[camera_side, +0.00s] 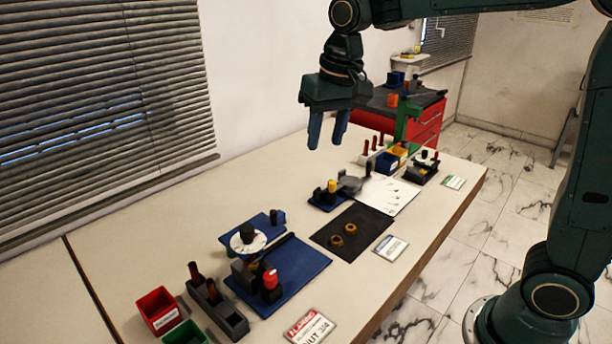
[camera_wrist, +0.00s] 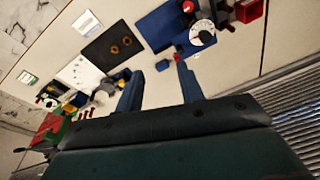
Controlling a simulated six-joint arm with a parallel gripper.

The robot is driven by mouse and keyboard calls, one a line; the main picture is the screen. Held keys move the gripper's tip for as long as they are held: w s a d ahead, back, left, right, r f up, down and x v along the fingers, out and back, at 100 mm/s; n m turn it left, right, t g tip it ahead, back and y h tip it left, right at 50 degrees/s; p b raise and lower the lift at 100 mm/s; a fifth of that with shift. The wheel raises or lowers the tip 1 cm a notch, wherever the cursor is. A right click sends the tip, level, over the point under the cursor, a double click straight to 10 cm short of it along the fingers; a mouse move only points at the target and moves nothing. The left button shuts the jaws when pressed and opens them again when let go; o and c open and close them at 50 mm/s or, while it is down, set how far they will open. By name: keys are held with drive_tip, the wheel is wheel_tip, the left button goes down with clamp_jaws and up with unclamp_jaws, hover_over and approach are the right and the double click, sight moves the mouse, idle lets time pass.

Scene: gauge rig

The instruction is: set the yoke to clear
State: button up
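I cannot tell for sure which part is the yoke. A dark fixture with a red-topped post (camera_side: 270,281) and a grey block stands on a large blue plate (camera_side: 305,262). Behind it, a white dial (camera_side: 248,242) with a black knob sits on a second blue plate; the dial also shows in the wrist view (camera_wrist: 203,39). Farther back, a grey part (camera_side: 350,184) stands beside a yellow-topped post (camera_side: 332,186) on a small blue base. My gripper (camera_side: 328,135) is open and empty, high above the bench; its spread fingers show in the wrist view (camera_wrist: 158,70).
Two brass-coloured rings (camera_side: 343,234) lie on a black mat (camera_side: 365,238). A dark holder with brown-handled pegs (camera_side: 215,309) and a red bin (camera_side: 158,309) stand at the front left. Bins and a green upright (camera_side: 402,125) crowd the far end. The bench's wall side is mostly clear.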

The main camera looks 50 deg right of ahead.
drive_tip(key=m+g, duration=0.2)
hover_over(274, 211)
wheel_tip(274, 211, down, 9)
drive_tip(key=shift+a, duration=0.1)
wheel_tip(274, 211, down, 14)
drive_tip(key=shift+r, duration=0.2)
idle(0.3)
clamp_jaws()
